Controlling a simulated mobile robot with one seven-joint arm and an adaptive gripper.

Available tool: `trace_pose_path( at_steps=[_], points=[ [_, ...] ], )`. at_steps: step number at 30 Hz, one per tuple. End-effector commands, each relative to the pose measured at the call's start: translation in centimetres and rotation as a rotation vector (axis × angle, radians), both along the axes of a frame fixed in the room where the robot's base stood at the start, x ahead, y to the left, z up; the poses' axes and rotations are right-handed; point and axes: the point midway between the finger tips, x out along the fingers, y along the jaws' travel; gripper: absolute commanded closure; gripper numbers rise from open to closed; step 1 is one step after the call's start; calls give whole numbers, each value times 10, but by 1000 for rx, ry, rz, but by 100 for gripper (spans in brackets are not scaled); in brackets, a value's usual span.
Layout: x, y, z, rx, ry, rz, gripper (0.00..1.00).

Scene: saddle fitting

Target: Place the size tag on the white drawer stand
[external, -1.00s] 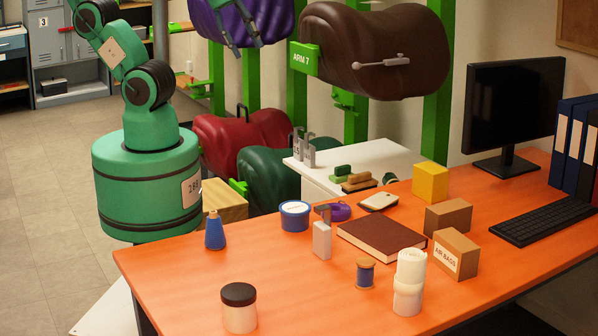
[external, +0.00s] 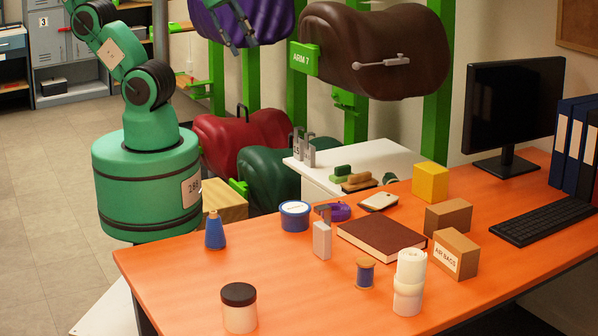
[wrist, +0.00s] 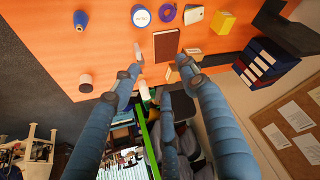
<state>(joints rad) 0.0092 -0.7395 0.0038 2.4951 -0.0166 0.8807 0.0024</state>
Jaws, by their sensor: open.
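The size tag (external: 322,240), a pale block with a grey hook-shaped top, stands upright on the orange desk, left of a dark red book. In the wrist view it shows as a small pale shape (wrist: 138,53) just beyond the left fingertip. The white drawer stand (external: 395,157) is behind the desk; its lower part is hidden by the desk. My gripper (external: 247,44) is in the air in front of the purple saddle, well away from the tag. Its fingers are apart and empty, as the wrist view also shows (wrist: 158,70).
Grey upright holders (external: 303,150) and brushes (external: 355,182) sit on the stand. Around the tag are a blue tub (external: 295,216), book (external: 381,238), thread spool (external: 365,273) and white roll (external: 409,283).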

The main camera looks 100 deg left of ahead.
Motion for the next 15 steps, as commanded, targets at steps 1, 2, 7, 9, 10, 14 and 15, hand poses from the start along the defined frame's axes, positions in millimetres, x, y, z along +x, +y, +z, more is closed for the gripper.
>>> trace_pose_path(
  at_steps=[1,2,7,9,10,14,15],
  points=[
    [6,-5,0,-12,-5,-7,56],
    [10,-9,1,-21,-9,-11,56],
    [48,-45,4,-103,-50,-43,56],
    [69,-64,6,-148,-74,-55,56],
    [78,-74,6,-169,-83,-58,56],
    [119,-115,9,-258,-130,-64,56],
    [131,-127,8,-285,-142,-60,56]
  ],
)
